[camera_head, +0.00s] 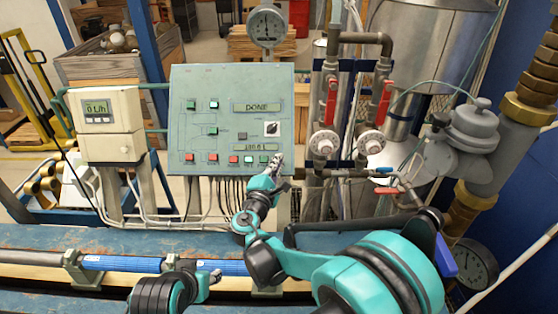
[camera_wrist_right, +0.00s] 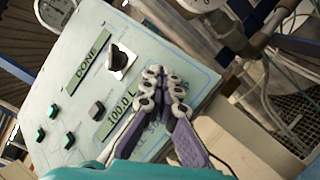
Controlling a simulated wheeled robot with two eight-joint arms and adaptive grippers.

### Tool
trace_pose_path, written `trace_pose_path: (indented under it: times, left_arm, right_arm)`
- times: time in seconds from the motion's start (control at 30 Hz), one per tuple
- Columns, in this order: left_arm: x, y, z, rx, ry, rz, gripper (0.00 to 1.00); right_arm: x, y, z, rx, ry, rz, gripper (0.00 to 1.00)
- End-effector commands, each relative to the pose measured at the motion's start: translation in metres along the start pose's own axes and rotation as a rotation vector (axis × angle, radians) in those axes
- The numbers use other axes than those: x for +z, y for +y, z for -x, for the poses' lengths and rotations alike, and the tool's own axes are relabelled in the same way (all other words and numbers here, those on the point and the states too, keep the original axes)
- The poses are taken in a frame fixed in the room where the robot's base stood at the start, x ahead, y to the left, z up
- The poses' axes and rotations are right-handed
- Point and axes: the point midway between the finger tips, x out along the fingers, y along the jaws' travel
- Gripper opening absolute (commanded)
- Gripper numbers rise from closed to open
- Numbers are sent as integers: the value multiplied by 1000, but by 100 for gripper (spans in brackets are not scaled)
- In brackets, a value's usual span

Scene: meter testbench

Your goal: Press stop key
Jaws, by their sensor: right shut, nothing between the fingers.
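The grey-green control panel (camera_head: 218,95) stands upright behind the bench. Its displays read "DONE" and "100.0 L", and a row of red and green keys (camera_head: 233,159) runs along its bottom edge. I cannot read which key is the stop key. My right gripper (camera_head: 279,160) is shut and empty at the panel's lower right corner. In the right wrist view its fingertips (camera_wrist_right: 165,82) lie in front of the panel beside the "100.0 L" display and hide part of the lower right. Contact cannot be told. My left gripper (camera_head: 208,279) is low over the bench, its jaws unclear.
A black rotary knob (camera_head: 271,128) sits above the right gripper. A white meter box (camera_head: 106,125) stands left. A blue pipe (camera_head: 120,263) runs along the bench.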

Motion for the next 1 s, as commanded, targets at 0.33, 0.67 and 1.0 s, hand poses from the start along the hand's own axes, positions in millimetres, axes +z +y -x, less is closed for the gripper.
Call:
trace_pose_path:
  times: [0.33, 0.67, 1.0]
  left_arm:
    - [1, 0, -1, 0, 0, 0, 40]
    - [3, 0, -4, 0, 0, 0, 40]
    - [3, 0, -5, 0, 0, 0, 40]
  right_arm:
    - [-1, -1, -1, 0, 0, 0, 0]
    - [-3, -3, -4, 0, 0, 0, 0]
    - [-4, -4, -5, 0, 0, 0, 0]
